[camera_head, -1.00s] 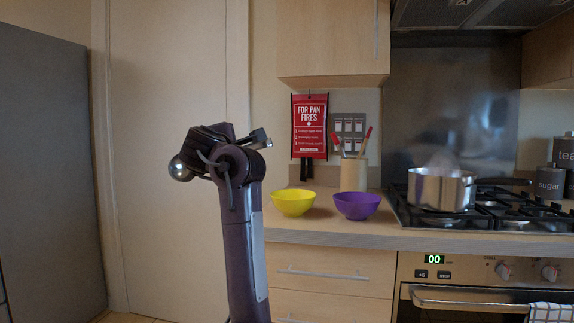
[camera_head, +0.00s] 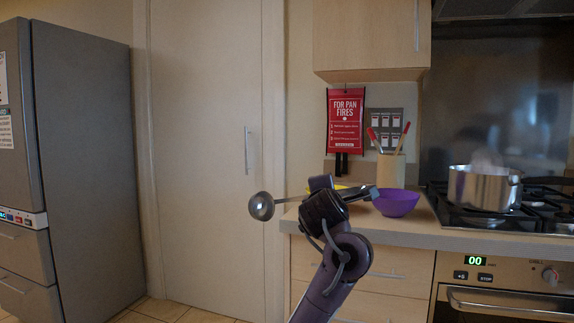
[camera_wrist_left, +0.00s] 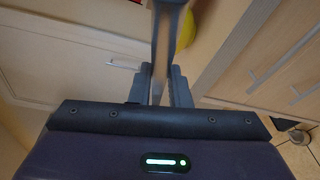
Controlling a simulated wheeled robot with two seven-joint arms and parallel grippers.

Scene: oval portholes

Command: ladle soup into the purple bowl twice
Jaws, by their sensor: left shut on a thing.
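My left gripper (camera_head: 342,197) is shut on the handle of a metal ladle (camera_head: 261,206), in front of the counter. The ladle's round bowl points left, away from the stove; its contents cannot be seen. In the left wrist view the handle (camera_wrist_left: 162,45) runs between the fingers. The purple bowl (camera_head: 397,204) stands on the counter just right of the gripper, apart from it. The steaming metal pot (camera_head: 484,188) sits on the stove farther right. The soup inside is hidden by its wall. My right gripper is not in view.
A yellow bowl (camera_wrist_left: 185,29) is mostly hidden behind my gripper in the head view. A utensil holder (camera_head: 391,172) stands behind the purple bowl. The counter edge (camera_head: 400,236) runs below, and a grey fridge (camera_head: 85,165) stands left. The space before the door is free.

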